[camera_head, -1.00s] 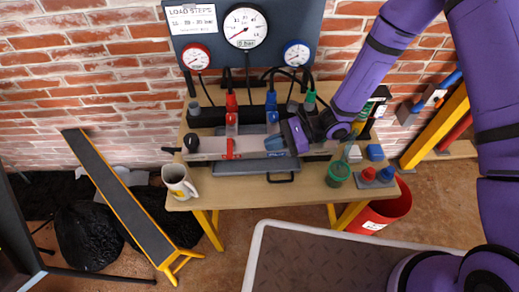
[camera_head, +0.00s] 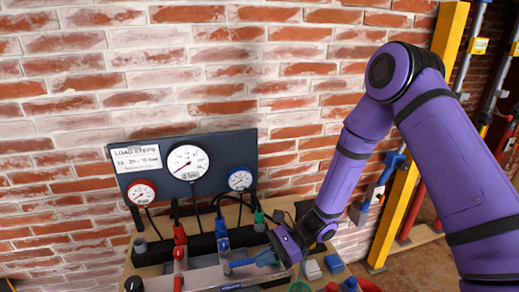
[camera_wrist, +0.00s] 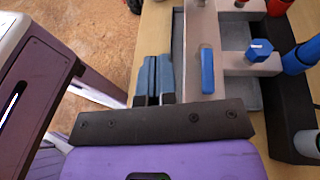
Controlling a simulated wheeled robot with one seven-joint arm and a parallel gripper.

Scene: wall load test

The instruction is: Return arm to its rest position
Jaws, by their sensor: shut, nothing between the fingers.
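My purple arm reaches down from the right in the head view. My gripper (camera_head: 266,257) is at the right side of the valve block (camera_head: 208,277), close to its blue lever (camera_head: 240,263). In the wrist view my gripper (camera_wrist: 152,78) has its two blue-grey fingers together with nothing between them. There the blue lever (camera_wrist: 207,70) stands to the right of the fingers, with a visible gap. A blue hex knob (camera_wrist: 260,48) sits further right on the block.
A gauge panel (camera_head: 220,196) with three dials stands behind the block against the brick wall (camera_head: 230,90). Hoses run down from it to red, blue and green connectors. Open floor (camera_wrist: 85,40) shows left of the bench in the wrist view.

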